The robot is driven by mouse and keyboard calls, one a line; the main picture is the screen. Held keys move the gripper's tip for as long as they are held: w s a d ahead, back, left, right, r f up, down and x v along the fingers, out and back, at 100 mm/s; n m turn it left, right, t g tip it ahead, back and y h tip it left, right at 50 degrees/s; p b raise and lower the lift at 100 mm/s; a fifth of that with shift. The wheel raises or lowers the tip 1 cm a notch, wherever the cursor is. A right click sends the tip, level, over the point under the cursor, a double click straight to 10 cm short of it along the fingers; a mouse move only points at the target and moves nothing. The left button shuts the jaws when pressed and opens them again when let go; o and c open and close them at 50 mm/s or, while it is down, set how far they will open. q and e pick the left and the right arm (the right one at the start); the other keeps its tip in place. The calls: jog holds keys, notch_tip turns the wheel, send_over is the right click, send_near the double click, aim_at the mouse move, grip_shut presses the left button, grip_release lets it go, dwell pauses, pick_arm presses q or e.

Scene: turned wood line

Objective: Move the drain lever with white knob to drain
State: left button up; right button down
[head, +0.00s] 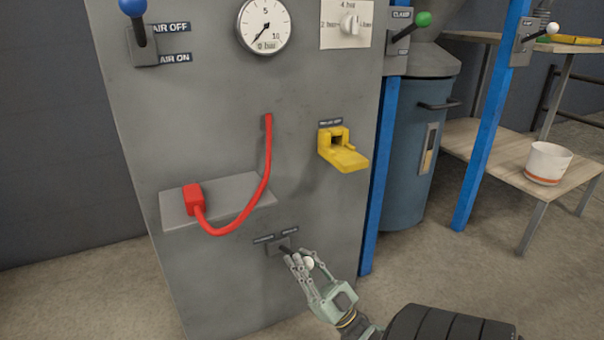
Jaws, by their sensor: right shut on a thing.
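The drain lever's white knob (308,263) shows low on the grey cabinet front. Its lever comes from a small dark base plate (279,246), with two dark labels (276,236) above it too small to read. My right gripper (302,261) is at the lever, its fingers closed around the knob end and partly hiding it. The lever appears to point down and to the right. My left gripper is not in view.
Above the lever, a red plug (194,198) with a red cable (262,180) rests on a grey shelf (238,187). A yellow hasp-like part (343,152) juts out at right. Blue posts (380,170) stand beside the cabinet (220,100); a table with a white pot (548,163) is farther right.

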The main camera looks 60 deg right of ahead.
jog(key=shift+d+f+h, duration=0.1)
jog(key=shift+d+h, duration=0.55)
jog(key=shift+h, duration=0.05)
jog(key=c, duration=2)
grip_release()
jog(key=o, duration=0.4)
jog(key=shift+s+m, duration=0.15)
jog(key=shift+m, duration=0.15)
jog(key=shift+a+f, duration=0.1)
jog(key=shift+s+f, duration=0.2)
jog(key=v, duration=1.1)
jog(key=shift+s, duration=0.15)
